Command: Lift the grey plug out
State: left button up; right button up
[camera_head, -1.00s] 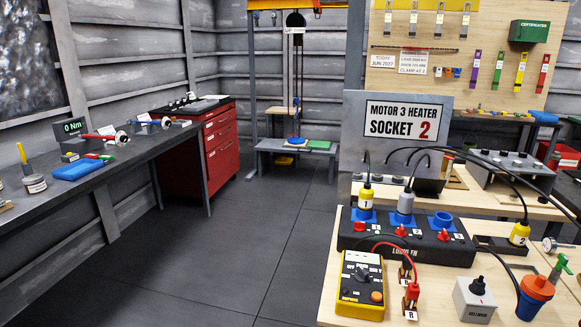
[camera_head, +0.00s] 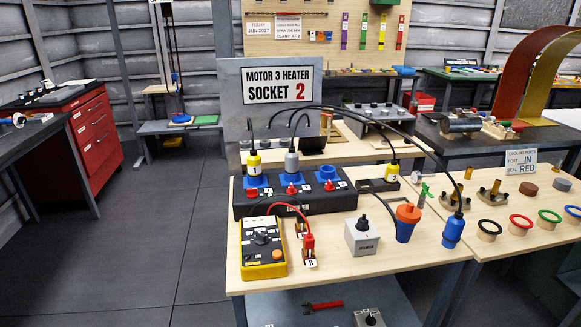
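The grey plug (camera_head: 291,162) stands upright in the middle blue socket of the black socket box (camera_head: 300,205), with a black cable rising from its top. A yellow plug (camera_head: 254,166) marked 1 stands in the left socket. The right blue socket (camera_head: 326,174) holds no plug. Red knobs sit in front of the sockets. A sign (camera_head: 283,87) behind reads "MOTOR 3 HEATER SOCKET 2". Neither of my grippers shows in the head view.
Another yellow plug (camera_head: 391,172) stands right of the box. Cables arch above. Floor (camera_head: 175,240) at left is clear.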

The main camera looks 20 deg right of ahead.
aim_at(292, 157)
jog(key=k+l+z, duration=0.15)
jog(key=k, duration=1.05)
jog(key=z, duration=1.45)
jog(key=j+z, duration=0.15)
jog(key=z, duration=0.35)
jog(key=j+z, duration=0.15)
jog(key=z, duration=0.35)
jog(key=j, duration=1.25)
jog(key=k+j, duration=0.15)
jog(key=j, duration=2.3)
